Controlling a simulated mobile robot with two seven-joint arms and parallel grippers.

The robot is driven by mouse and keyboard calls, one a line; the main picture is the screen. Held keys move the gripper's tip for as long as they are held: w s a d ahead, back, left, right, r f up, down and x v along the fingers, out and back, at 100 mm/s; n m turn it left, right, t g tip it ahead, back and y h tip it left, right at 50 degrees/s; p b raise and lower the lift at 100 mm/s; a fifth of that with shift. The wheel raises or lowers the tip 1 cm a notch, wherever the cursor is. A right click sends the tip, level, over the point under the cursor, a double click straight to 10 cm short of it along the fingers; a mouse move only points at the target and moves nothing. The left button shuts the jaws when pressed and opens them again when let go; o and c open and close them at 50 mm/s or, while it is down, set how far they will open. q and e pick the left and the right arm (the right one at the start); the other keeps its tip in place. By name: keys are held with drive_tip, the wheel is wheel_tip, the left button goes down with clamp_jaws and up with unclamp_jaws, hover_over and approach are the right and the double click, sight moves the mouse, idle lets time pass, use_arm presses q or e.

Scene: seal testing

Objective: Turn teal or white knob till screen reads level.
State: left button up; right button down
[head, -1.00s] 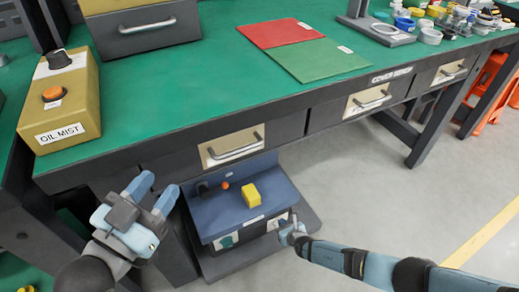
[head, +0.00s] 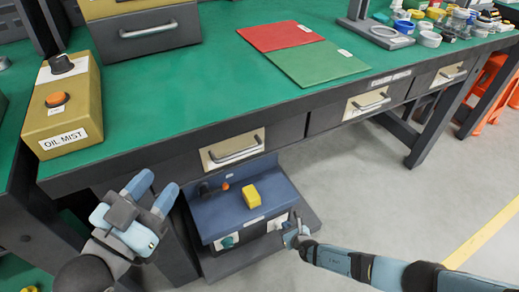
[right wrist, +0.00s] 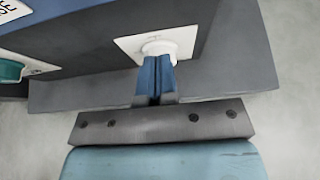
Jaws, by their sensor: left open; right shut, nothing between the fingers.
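A blue unit (head: 205,212) stands on a low shelf under the bench. Its front has a teal knob (head: 228,241) on the left and a white knob (right wrist: 160,46) on the right, each on a pale plate. The teal knob also shows at the left edge of the right wrist view (right wrist: 11,70). My right gripper (head: 286,236) is shut and empty. In the right wrist view its fingertips (right wrist: 157,60) are at the white knob; I cannot tell whether they touch it. My left gripper (head: 155,190) is open and empty, left of the unit. I cannot make out a screen reading.
A yellow block (head: 252,195) sits on the unit. The green bench (head: 200,90) with drawers overhangs it. An oil mist box (head: 62,105) stands at the bench's left. Open floor (head: 400,215) lies to the right.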

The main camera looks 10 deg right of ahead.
drive_tip(key=s, duration=0.2)
drive_tip(key=s+d, duration=0.1)
drive_tip(key=shift+s+d+p, duration=0.1)
drive_tip(key=shift+s+p, duration=0.3)
